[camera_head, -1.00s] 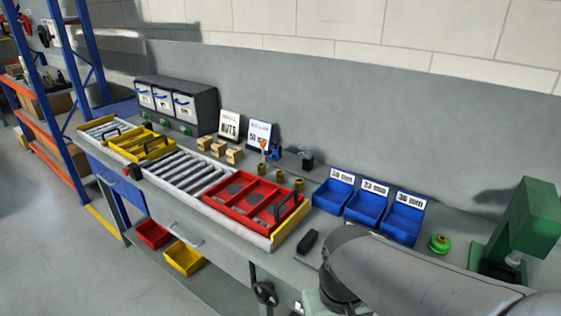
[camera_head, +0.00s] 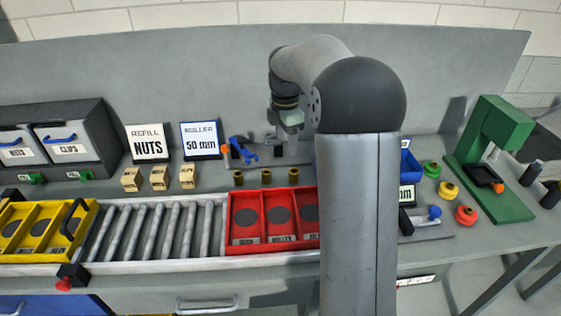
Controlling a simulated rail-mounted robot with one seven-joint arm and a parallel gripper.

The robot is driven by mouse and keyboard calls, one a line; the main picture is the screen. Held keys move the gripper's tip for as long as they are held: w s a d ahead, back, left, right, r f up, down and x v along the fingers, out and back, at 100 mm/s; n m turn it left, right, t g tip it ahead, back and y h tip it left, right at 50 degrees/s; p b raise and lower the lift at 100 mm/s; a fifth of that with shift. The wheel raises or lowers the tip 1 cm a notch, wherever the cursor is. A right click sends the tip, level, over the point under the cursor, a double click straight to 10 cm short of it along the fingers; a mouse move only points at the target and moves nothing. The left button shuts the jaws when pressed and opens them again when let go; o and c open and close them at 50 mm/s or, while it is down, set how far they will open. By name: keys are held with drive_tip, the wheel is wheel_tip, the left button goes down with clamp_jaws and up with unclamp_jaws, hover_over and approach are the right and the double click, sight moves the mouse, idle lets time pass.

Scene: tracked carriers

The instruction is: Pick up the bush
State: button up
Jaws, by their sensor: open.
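Three small brass bushes stand upright in a row on the bench behind the red carrier: a left one (camera_head: 238,178), a middle one (camera_head: 266,176) and a right one (camera_head: 293,176). The red carrier (camera_head: 232,222) has compartments with dark round recesses; its right part is hidden behind my arm. My gripper (camera_head: 290,122) is raised at the end of the bent arm, above and behind the bushes in the picture. It is apart from them and appears empty; its fingertips are small and hard to make out.
A roller conveyor (camera_head: 140,228) and a yellow carrier (camera_head: 84,240) lie to the left. Wooden blocks (camera_head: 159,177) and signs (camera_head: 200,140) stand behind. A blue clamp-like tool (camera_head: 243,150) is near the bushes. A green press (camera_head: 492,150) stands right; my arm hides blue bins.

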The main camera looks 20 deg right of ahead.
drive_tip(key=w+d+f+n, duration=0.1)
drive_tip(key=w+d+n, duration=0.3)
drive_tip(key=w+d, duration=0.15)
drive_tip(key=p, duration=0.2)
approach(294, 171)
drive_tip(key=shift+n, duration=0.3)
drive_tip(key=f, duration=0.2)
drive_tip(key=d+f, duration=0.1)
drive_tip(key=f, duration=0.2)
drive_tip(key=shift+w+d+f, duration=0.2)
drive_tip(key=shift+w+f, duration=0.05)
drive_tip(key=shift+f, duration=0.1)
drive_tip(key=f+p, duration=0.1)
drive_tip(key=f, duration=0.1)
drive_tip(key=a+f+p, duration=0.1)
drive_tip(key=f, duration=0.1)
drive_tip(key=shift+s+f, duration=0.15)
drive_tip(key=shift+f, duration=0.6)
drive_tip(key=shift+c, duration=0.4)
drive_tip(key=c, duration=1.1)
drive_tip(key=shift+o, duration=0.2)
drive_tip(key=shift+r, duration=0.1)
